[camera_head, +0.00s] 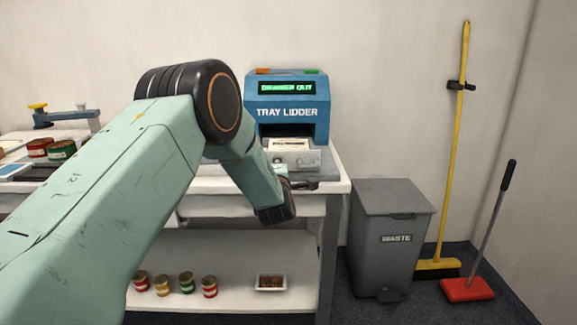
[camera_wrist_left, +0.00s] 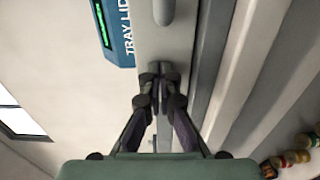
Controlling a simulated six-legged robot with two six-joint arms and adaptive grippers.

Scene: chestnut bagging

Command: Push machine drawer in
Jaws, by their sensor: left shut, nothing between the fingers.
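The blue tray lidder (camera_head: 290,100) stands at the back of the white bench, and its green display reads "DRAWER OUT". Its pale drawer (camera_head: 293,158) sticks out toward me below the dark opening, with a light tray on top. In the left wrist view, the machine's blue side (camera_wrist_left: 118,40) is at the upper left, beside a grey panel (camera_wrist_left: 165,42) with a rounded handle (camera_wrist_left: 163,10). My left gripper (camera_head: 314,185) is shut and empty, low in front of the drawer; its closed tips (camera_wrist_left: 162,74) overlap the panel. I cannot tell whether they touch it. My right gripper is out of view.
The bench edge (camera_head: 343,186) runs close beside the gripper. Several cans and a small tray (camera_head: 271,282) are on the lower shelf. A grey waste bin (camera_head: 393,240), a yellow broom (camera_head: 456,150) and a red dustpan (camera_head: 467,289) stand to the right.

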